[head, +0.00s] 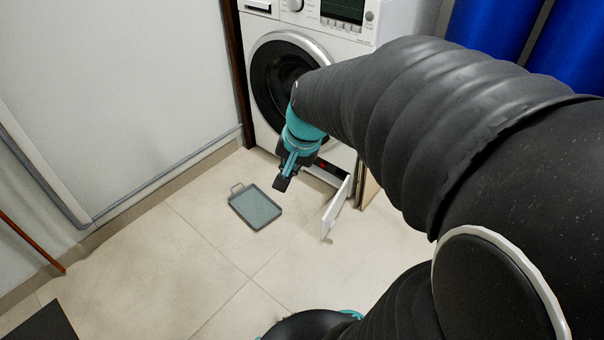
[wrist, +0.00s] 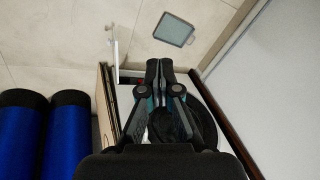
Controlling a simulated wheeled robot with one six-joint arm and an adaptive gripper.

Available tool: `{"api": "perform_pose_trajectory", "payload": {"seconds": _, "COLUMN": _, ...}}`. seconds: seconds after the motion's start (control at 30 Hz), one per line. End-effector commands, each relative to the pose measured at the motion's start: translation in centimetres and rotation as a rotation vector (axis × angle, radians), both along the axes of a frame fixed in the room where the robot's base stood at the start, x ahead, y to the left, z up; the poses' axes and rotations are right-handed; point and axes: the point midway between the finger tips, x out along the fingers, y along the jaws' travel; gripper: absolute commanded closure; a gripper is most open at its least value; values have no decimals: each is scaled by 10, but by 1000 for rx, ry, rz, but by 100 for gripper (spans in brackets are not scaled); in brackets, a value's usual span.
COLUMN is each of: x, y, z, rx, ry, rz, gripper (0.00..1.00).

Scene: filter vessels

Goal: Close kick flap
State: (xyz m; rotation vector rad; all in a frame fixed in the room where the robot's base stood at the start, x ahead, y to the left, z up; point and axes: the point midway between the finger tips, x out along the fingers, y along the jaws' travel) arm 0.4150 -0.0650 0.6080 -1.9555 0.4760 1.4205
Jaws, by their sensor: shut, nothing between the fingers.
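The kick flap (head: 336,208) is a small white panel at the bottom right of the white washing machine (head: 330,152). It stands open, swung out from the machine over the floor. In the wrist view the flap (wrist: 114,48) shows as a thin upright strip, edge on. Behind it a dark opening (head: 331,169) with a red spot shows low in the machine's front. My gripper (head: 282,184) is shut and empty, pointing down in front of the machine, to the left of the flap and apart from it. The gripper also shows in the wrist view (wrist: 159,66).
A grey tray (head: 255,207) with a handle lies on the tiled floor left of the flap. Brown boards (head: 369,188) stand right of the machine. Blue cylinders (wrist: 68,135) stand beyond them. A white wall panel (head: 110,90) bounds the left. The front floor is mostly clear.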

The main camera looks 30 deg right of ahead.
Motion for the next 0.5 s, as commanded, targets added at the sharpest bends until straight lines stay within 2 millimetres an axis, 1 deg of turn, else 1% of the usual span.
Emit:
{"api": "perform_pose_trajectory", "payload": {"seconds": 0.03, "x": 11, "y": -14, "z": -17, "rx": 39, "ry": 25, "rz": -79, "gripper": 100}}
{"api": "perform_pose_trajectory", "payload": {"seconds": 0.17, "x": 36, "y": -46, "z": -51, "rx": 135, "ry": 64, "rz": -279, "gripper": 100}}
{"api": "perform_pose_trajectory", "payload": {"seconds": 0.23, "x": 48, "y": -66, "z": -71, "rx": 186, "ry": 85, "rz": -390, "gripper": 100}}
{"api": "perform_pose_trajectory", "payload": {"seconds": 0.37, "x": 64, "y": -104, "z": -113, "rx": 277, "ry": 123, "rz": -599, "gripper": 100}}
{"api": "perform_pose_trajectory", "payload": {"seconds": 0.4, "x": 68, "y": -117, "z": -127, "rx": 305, "ry": 134, "rz": -664, "gripper": 100}}
{"api": "perform_pose_trajectory", "payload": {"seconds": 0.47, "x": 71, "y": -135, "z": -149, "rx": 347, "ry": 153, "rz": -763, "gripper": 100}}
{"api": "perform_pose_trajectory", "payload": {"seconds": 0.5, "x": 74, "y": -148, "z": -164, "rx": 372, "ry": 163, "rz": -829, "gripper": 100}}
